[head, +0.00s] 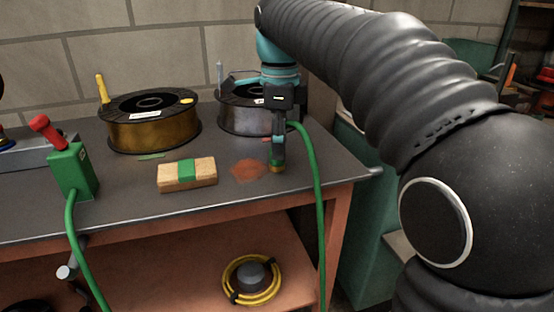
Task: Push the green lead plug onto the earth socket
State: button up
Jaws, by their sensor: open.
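My gripper (279,143) points down over the right part of the bench, with its jaws open. A green lead (318,190) starts beside the gripper and hangs over the front edge. Its plug end is largely hidden by the gripper, and I cannot make out its shape. A small brass-coloured piece (277,170) shows directly under the fingers, at the bench top. It may be the earth socket or the plug's tip; I cannot tell which, nor whether plug and socket touch.
The bench (130,205) carries a green box (72,172) with a red-topped lever, a wooden block (187,175) with a green band, and a copper-coloured spool (152,125). A grey spool (240,118) stands behind the gripper. Reddish powder (248,169) lies left of it. A yellow coil (252,280) lies below.

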jog(key=shift+f, duration=1.3)
grip_shut()
jog(key=shift+r, duration=0.1)
jog(key=shift+r, duration=0.5)
jog(key=r, duration=0.2)
jog(key=d+r, duration=0.1)
jog(key=shift+r+p, duration=0.4)
jog(key=s+d+r+p, duration=0.1)
jog(key=d+r, duration=0.5)
jog(key=d, duration=0.4)
jog(key=shift+s+d, duration=0.2)
jog(key=shift+d, duration=0.1)
